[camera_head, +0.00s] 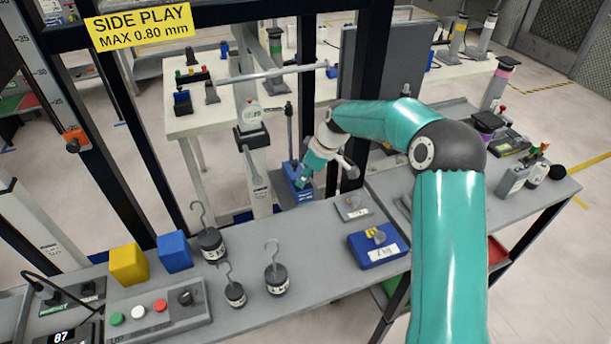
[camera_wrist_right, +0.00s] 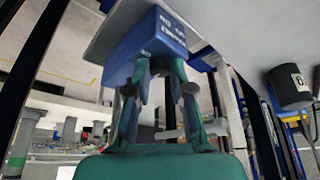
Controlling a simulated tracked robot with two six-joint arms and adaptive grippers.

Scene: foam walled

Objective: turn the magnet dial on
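A blue box-shaped base (camera_head: 297,181) with lettering and a dark upright rod stands behind the bench, near the steel column. In the right wrist view the blue base (camera_wrist_right: 145,38) fills the upper middle, its lettering partly readable. My right gripper (camera_head: 308,172) is at this base, its fingertips at its side. In the wrist view the right gripper's fingertips (camera_wrist_right: 160,68) are apart and overlap the lower edge of the base. I cannot make out a dial; the fingers may hide it. Whether they grip anything is unclear. My left gripper is not in view.
On the bench are hooked weights (camera_head: 277,281), a yellow block (camera_head: 128,264), a blue block (camera_head: 174,252) and a button panel (camera_head: 157,309) with a black knob. A blue labelled box (camera_head: 378,246) lies near my right arm. Dark uprights flank the base.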

